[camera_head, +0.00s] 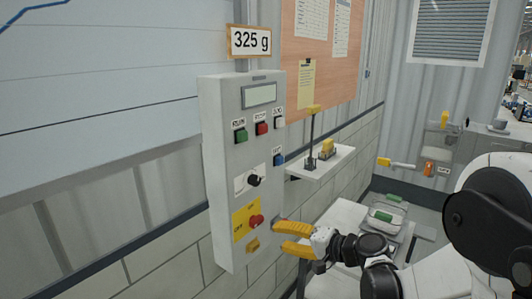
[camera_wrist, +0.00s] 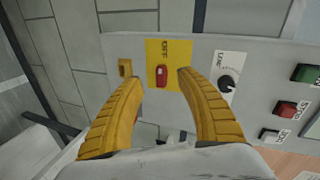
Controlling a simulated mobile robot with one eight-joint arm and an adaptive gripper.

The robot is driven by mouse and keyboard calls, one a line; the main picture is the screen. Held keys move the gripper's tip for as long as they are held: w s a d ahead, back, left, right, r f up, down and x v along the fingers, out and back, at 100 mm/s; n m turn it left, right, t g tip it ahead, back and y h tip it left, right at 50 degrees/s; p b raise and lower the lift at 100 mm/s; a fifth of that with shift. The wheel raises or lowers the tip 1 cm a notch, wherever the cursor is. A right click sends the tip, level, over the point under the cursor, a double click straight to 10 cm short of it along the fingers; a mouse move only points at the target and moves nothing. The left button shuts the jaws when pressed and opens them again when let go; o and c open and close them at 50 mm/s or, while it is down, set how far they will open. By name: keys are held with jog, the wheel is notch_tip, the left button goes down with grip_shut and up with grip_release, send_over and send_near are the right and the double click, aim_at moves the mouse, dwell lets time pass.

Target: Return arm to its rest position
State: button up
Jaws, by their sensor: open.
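My gripper (camera_head: 278,238) has yellow fingers and is at the lower right of the control panel (camera_head: 215,170), in front of it. In the wrist view my gripper (camera_wrist: 155,85) is open, with nothing between its two fingers. The red switch (camera_wrist: 162,76) on its yellow plate shows beyond and between the fingertips. In the head view the red switch (camera_head: 256,220) is just up and left of the fingers. I cannot tell whether a fingertip touches the panel.
A white table (camera_head: 345,215) with a container (camera_head: 380,219) stands below.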

jog(key=s+d+r+n+g+h, duration=0.1)
jog(key=s+d+h, duration=0.4)
jog(key=s, duration=0.8)
jog(key=s+d+r+n+g+h, duration=0.1)
jog(key=s+d+n+h, duration=0.3)
jog(key=s, duration=1)
jog(key=d+h, duration=0.2)
jog(key=d, duration=0.2)
jog(key=shift+d+r+n, duration=0.15)
jog(key=shift+d+n, duration=0.15)
jog(key=shift+d, duration=0.1)
